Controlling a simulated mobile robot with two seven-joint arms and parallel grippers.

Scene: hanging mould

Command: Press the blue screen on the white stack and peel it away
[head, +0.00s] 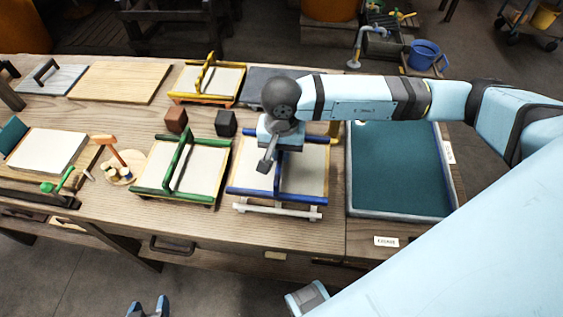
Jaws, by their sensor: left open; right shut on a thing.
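The blue screen (308,190), a pale panel with blue edge bars and a raised blue bar across its middle, sits on a stand with whitish rails at the table's front. My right gripper (267,162) comes over it from the right and is shut on the raised bar, though my wrist partly hides the grip. A white stack (47,150), a thick pale pad, lies on a wooden board at the far left. My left gripper (149,309) shows only its fingertips at the bottom edge, open and empty, in front of the table.
A green screen (206,170) stands just left of the blue one; a yellow screen (228,80) is behind. Two dark blocks (176,120) (225,123), a small stool-like piece with an orange handle (110,151) and a green tool (58,181) lie around. A teal-bottomed tray (398,175) is right.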

